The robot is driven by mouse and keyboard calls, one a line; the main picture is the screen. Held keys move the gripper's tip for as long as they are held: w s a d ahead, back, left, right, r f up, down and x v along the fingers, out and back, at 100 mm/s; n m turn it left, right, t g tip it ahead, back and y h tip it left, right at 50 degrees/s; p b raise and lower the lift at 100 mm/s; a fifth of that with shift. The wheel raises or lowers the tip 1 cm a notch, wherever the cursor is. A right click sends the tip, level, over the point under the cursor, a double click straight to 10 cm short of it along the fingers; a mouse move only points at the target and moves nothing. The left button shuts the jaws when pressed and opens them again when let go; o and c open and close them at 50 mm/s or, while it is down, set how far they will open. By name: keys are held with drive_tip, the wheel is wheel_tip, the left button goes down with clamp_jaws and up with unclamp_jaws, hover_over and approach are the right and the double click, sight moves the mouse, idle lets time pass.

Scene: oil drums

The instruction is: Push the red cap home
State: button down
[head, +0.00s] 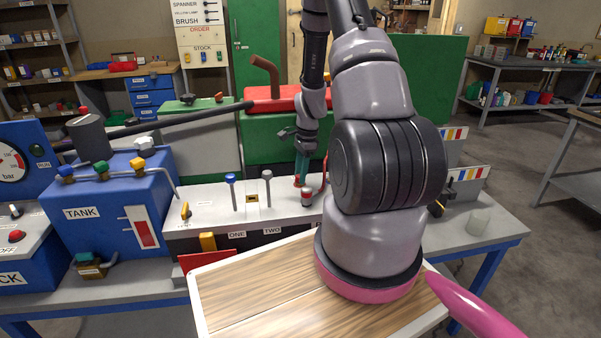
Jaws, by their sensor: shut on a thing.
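My gripper (301,178) points down over the grey-white panel box (215,212) on the bench, with its teal fingers close together. The small red cap (306,190) is at its fingertips, and the gripper appears shut on it. A short pale and dark red piece shows just below the cap, at the panel's top. The view is too small to tell whether the cap is fully seated. My forearm hides the panel's right part.
Blue-topped (231,180) and grey-topped (267,175) levers stand left of my gripper, with a yellow key-like switch (186,210) further left. The blue TANK box (118,212) stands at left. A wood-topped surface (262,289) lies in front.

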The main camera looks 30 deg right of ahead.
drive_tip(key=shift+f, duration=0.1)
drive_tip(key=shift+c, duration=2.2)
unclamp_jaws()
drive_tip(key=s+a+r+n+t, duration=0.1)
drive_tip(key=a+r+n+t, duration=0.2)
drive_tip(key=r, duration=2)
drive_tip(key=s+a+r+n+t, duration=0.2)
drive_tip(key=s+a+r+n, duration=0.3)
drive_tip(key=s+r, duration=0.4)
drive_tip(key=s+a+r+n+t, duration=0.2)
drive_tip(key=s+a+r+n, duration=0.3)
drive_tip(key=s+r, duration=0.4)
drive_tip(key=shift+s+a+r+n, duration=0.35)
drive_tip(key=shift+r+n, duration=0.35)
drive_tip(key=shift+n, duration=0.2)
